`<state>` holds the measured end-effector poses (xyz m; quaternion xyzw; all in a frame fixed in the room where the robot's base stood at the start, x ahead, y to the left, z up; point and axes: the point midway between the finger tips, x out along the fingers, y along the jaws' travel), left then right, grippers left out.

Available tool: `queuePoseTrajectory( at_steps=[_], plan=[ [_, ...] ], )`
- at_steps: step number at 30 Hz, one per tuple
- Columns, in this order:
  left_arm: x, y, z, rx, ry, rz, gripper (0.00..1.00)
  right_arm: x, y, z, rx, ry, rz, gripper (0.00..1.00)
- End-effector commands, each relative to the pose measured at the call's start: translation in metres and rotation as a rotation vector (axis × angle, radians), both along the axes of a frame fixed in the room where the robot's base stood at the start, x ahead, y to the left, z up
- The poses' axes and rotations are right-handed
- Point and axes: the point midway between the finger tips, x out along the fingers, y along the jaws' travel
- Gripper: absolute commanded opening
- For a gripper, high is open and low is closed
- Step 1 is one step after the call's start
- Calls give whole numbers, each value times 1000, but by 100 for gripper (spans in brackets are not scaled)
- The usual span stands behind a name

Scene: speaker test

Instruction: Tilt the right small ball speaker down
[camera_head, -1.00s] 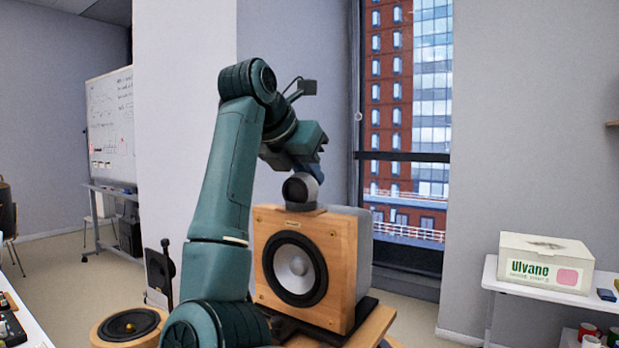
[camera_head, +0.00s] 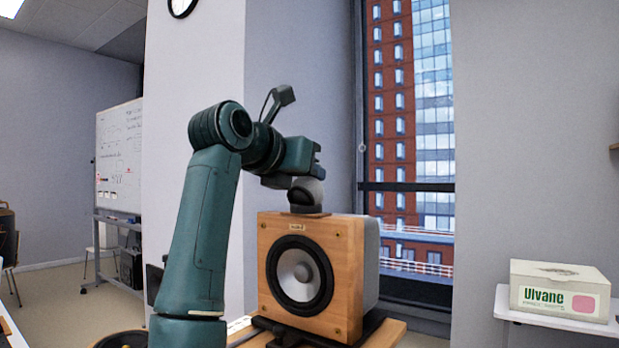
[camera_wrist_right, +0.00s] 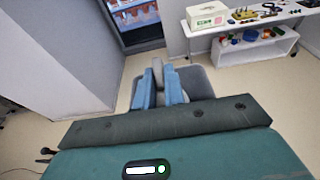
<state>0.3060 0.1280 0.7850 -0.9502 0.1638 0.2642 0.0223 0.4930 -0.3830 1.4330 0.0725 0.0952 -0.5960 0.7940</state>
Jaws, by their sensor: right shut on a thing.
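The small ball speaker (camera_head: 306,194) is a grey and dark ball on a small base on top of a large wooden speaker (camera_head: 347,262). My right gripper (camera_head: 300,182) reaches it from the upper left and is shut on it; the wrist hides its upper left part. In the right wrist view the two blue fingers (camera_wrist_right: 159,88) stand either side of a narrow grey part, with the large speaker's grey cabinet (camera_wrist_right: 199,82) behind. The ball's dark front seems to face forward and somewhat downward, though it is small in view. My left gripper is not in view.
The large speaker stands on a dark support on a wooden stand (camera_head: 388,335). A window (camera_head: 410,130) is behind it. A white shelf (camera_head: 560,323) with an Ulvane box (camera_head: 560,290) stands at the right. A whiteboard (camera_head: 120,155) is at the far left. Floor shows between stand and shelf.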

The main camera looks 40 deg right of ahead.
Motion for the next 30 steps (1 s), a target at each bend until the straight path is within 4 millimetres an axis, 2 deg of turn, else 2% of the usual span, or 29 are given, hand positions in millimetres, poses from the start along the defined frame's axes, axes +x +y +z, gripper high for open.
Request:
queuePoseTrajectory(
  at_steps=[1, 8, 9, 17, 30],
  plan=[
    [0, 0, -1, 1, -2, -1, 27, 1, 0, -8, 16, 13, -1, 0],
    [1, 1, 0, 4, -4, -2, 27, 1, 0, -8, 16, 13, -1, 0],
    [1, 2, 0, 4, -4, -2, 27, 1, 0, -8, 16, 13, -1, 12],
    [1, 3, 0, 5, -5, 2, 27, 2, 0, -8, 16, 14, 1, 33],
    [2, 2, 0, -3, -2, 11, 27, 1, 0, -3, 8, 7, 0, 33]
  ],
)
